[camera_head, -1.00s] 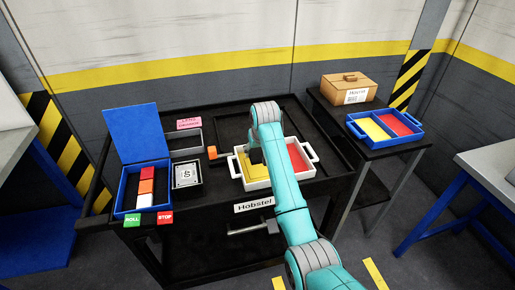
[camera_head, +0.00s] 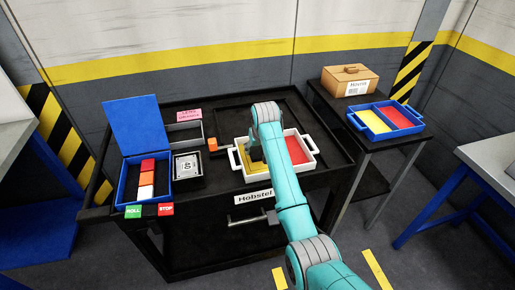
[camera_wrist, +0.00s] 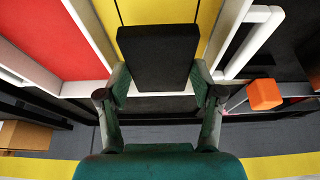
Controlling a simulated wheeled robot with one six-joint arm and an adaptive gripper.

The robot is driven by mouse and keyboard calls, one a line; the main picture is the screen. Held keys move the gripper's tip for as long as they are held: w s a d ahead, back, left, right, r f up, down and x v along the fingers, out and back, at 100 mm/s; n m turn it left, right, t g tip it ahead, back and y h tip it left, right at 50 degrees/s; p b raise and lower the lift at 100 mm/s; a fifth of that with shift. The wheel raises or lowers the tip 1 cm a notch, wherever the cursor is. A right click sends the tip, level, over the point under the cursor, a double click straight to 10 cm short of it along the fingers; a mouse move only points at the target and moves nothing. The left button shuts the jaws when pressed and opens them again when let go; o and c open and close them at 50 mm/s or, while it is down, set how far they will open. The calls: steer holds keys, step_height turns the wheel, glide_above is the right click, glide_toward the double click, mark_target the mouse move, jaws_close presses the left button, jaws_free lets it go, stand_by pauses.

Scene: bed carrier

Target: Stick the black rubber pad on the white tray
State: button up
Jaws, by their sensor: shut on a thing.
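The white tray (camera_head: 277,182) stands on the black cart, with a yellow compartment on the left and a red one on the right in the head view. In the wrist view its white wall (camera_wrist: 89,89) shows beside the pad. My gripper (camera_wrist: 159,80) is shut on the black rubber pad (camera_wrist: 158,55), one finger on each side. The pad is over the yellow compartment; whether it touches the floor there cannot be told. In the head view my arm hides most of the gripper (camera_head: 256,155) and the pad.
An orange cube (camera_head: 212,144) lies left of the tray. Further left are a grey bin (camera_head: 186,133), a box marked S (camera_head: 187,166) and an open blue box (camera_head: 131,195). A side table holds a blue tray (camera_head: 410,130) and a brown box (camera_head: 350,81).

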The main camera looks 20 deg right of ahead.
mark_target(258, 152)
steer(key=shift+f, duration=0.15)
stand_by(0.6)
steer(key=shift+f, duration=1)
steer(key=shift+f, duration=0.75)
stand_by(0.9)
steer(key=o, duration=1)
steer(key=shift+o, duration=0.2)
steer(key=shift+r, duration=0.1)
steer(key=v, duration=1.2)
